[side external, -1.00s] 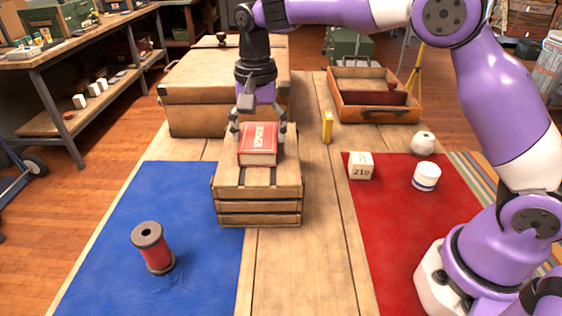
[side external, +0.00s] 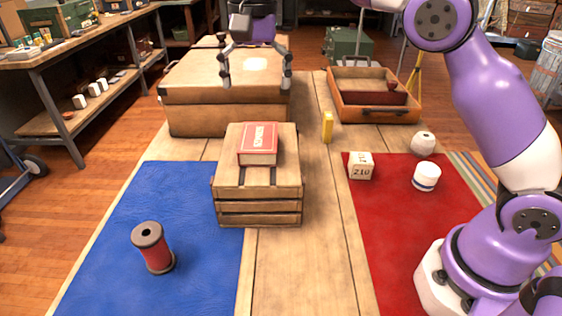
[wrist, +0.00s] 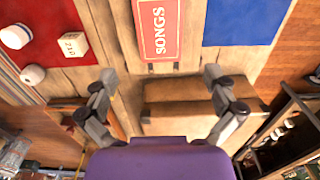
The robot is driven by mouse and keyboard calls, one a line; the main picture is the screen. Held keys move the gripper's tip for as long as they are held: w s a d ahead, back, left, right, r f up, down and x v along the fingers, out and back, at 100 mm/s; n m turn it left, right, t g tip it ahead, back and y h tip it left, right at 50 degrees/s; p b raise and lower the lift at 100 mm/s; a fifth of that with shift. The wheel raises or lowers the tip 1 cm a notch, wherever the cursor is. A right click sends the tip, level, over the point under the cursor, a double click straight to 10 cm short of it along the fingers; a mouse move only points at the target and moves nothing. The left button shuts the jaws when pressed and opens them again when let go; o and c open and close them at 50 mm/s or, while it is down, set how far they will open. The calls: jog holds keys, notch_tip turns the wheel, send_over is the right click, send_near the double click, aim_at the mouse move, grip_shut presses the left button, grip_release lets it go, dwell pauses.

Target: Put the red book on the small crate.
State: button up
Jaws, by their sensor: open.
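The red book (side external: 259,142) lies flat on top of the small wooden crate (side external: 260,208), near the crate's far side. In the wrist view the book (wrist: 157,28) shows the word SONGS on its cover, at the top of the picture. My gripper (side external: 255,82) is open and empty. It is raised above and behind the crate, in front of the large wooden chest, and apart from the book. In the wrist view its two fingers (wrist: 160,75) are spread wide with nothing between them.
The large chest (side external: 200,122) stands behind the crate. A blue mat (side external: 195,195) with a red spool (side external: 154,249) lies left. A red mat (side external: 385,235) holds a marked block (side external: 361,166) and white items. A yellow block (side external: 327,127) and an open box (side external: 345,105) stand behind right.

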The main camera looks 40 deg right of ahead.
jog(key=s+d+r+n+t, duration=0.3)
jog(key=s+d+r+n, duration=0.2)
jog(key=s, duration=0.4)
jog(key=s+d+f+n+t, duration=0.2)
jog(key=s+f+n, duration=0.2)
jog(key=s+f, duration=0.5)
jog(key=shift+s+f+t, duration=0.3)
jog(key=shift+s+f, duration=0.05)
jog(key=shift+s, duration=0.3)
